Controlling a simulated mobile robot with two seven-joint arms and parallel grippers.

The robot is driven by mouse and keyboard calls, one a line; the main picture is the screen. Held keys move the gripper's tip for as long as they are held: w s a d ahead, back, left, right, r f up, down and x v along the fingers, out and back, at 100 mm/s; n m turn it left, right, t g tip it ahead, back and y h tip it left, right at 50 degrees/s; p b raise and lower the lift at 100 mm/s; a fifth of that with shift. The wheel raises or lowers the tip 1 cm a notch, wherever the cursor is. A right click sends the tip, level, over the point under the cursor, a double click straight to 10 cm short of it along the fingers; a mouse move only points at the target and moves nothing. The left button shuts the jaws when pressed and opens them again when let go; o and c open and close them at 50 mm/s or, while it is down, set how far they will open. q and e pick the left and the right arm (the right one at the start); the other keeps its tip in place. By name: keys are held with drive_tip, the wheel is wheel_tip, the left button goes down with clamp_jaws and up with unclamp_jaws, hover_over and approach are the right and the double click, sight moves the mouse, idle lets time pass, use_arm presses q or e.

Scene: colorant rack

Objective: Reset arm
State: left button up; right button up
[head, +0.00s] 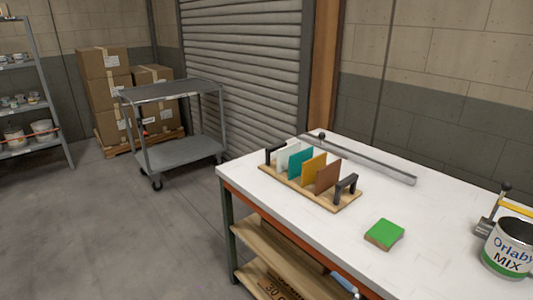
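Neither of my grippers shows in the head view, and no part of my arms can be made out for sure. A wooden colorant rack (338,202) with black end handles stands on the white workbench (290,221). It holds upright panels: a white one (284,158), a teal one (300,163), an orange one (314,168) and a brown one (328,177). A green-topped block (384,233) lies flat on the bench in front of the rack, to its right.
A grey metal bar (372,163) lies along the bench behind the rack. A paint can marked MIX (509,248) stands at the right edge, beside a metal device. A grey cart (178,150), stacked boxes (103,80) and a shelf (45,90) stand behind. Floor at left is clear.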

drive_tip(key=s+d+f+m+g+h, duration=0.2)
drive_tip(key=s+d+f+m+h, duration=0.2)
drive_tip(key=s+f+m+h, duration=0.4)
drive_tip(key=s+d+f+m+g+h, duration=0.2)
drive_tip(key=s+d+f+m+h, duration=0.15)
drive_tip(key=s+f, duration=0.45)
use_arm(q)
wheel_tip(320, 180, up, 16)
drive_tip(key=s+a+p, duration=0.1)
drive_tip(key=p, duration=2.1)
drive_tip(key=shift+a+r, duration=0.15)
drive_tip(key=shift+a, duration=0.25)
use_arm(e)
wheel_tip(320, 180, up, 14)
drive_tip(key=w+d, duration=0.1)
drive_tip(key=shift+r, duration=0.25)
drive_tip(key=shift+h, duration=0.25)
